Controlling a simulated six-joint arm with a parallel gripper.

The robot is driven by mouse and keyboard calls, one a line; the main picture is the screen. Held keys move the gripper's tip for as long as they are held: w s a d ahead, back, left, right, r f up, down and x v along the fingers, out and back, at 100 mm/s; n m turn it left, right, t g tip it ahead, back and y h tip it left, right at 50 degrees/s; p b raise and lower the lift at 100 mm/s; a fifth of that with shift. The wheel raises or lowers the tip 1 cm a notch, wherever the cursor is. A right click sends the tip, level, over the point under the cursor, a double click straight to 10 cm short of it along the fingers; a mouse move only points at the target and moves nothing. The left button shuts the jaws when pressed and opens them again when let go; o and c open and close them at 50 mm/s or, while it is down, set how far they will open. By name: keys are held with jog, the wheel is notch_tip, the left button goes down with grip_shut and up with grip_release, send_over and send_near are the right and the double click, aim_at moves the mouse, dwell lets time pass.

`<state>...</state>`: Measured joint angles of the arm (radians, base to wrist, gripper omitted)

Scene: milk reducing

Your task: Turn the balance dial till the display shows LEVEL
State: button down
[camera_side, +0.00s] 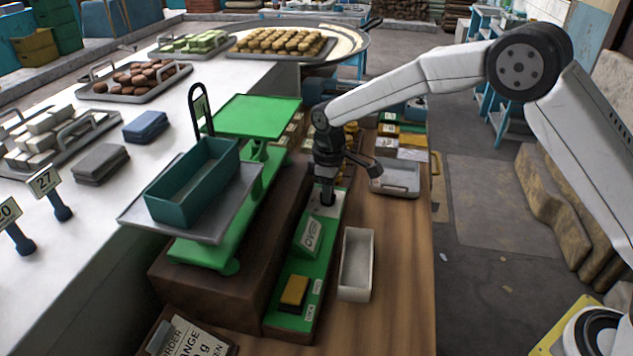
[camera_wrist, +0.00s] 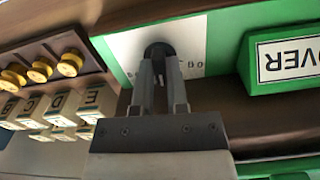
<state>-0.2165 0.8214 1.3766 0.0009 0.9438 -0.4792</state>
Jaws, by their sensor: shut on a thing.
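The balance dial (camera_wrist: 159,48) is a small dark round knob on a white plate with marks on a green panel, at the top middle of the wrist view. My gripper (camera_wrist: 160,66) is shut on it from above, its fingers hiding part of it. In the side view my gripper (camera_side: 326,198) points down at the far end of the green panel, and the dial is hidden there. The display (camera_wrist: 290,59) is a white label on a green wedge and reads OVER, upside down in the wrist view. It also shows in the side view (camera_side: 312,235).
Left of the panel stands a green balance with a teal bin (camera_side: 170,212) on a grey tray and an empty green plate (camera_side: 250,112). A white open box (camera_side: 356,262) stands right of the panel. Lettered blocks (camera_wrist: 60,106) and brass weights (camera_wrist: 40,70) sit near my gripper.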

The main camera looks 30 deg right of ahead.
jog(key=m, duration=0.5)
jog(key=shift+m, duration=0.3)
jog(key=m, duration=0.5)
jog(key=shift+a, duration=0.1)
jog(key=shift+w+m, duration=0.1)
jog(key=shift+m, duration=0.2)
jog(key=c, duration=0.6)
grip_release()
jog(key=shift+c, duration=0.2)
jog(key=shift+r, duration=3.95)
